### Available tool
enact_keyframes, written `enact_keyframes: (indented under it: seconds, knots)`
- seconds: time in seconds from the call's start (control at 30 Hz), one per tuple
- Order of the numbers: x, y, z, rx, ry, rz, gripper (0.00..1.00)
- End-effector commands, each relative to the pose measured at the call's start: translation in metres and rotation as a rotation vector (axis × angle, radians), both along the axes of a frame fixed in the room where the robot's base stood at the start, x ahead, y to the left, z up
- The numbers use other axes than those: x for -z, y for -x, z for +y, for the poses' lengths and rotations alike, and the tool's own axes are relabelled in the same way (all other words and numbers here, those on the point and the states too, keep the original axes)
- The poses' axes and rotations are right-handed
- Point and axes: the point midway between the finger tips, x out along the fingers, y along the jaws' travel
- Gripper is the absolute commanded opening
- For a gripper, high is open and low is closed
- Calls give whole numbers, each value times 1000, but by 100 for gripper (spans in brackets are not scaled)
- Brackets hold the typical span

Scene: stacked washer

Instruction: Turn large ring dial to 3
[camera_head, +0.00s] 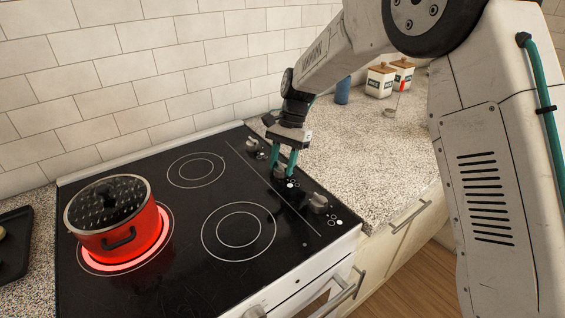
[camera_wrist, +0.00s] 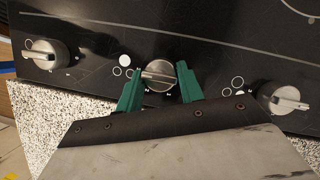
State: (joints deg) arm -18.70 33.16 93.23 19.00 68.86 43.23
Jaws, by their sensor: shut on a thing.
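Several silver dials sit on the right side of the black glass cooktop (camera_head: 190,235). My gripper (camera_head: 284,168) is at the middle dial (camera_head: 279,172), with its green fingers pointing down. In the wrist view, my gripper (camera_wrist: 160,84) has one finger on each side of the middle dial (camera_wrist: 159,75) and is shut on it. This dial's grip bar lies roughly level in that view. White ring marks and small digits are printed beside it; the digits are too small to read. One dial shows at left (camera_wrist: 46,53) and another at right (camera_wrist: 284,98).
A red pot (camera_head: 135,240) with a lid stands on a glowing left burner. The other burners are bare. A speckled counter (camera_head: 350,165) lies right of the cooktop, with canisters (camera_head: 380,80) and a blue cup (camera_head: 342,91) behind. A tiled wall (camera_head: 120,75) bounds the back.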

Motion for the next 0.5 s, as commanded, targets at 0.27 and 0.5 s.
enact_keyframes:
  seconds: [0.27,0.5]
  knots:
    - [0,0,0,11,0,-1,15]
    - [0,0,0,10,0,-1,54]
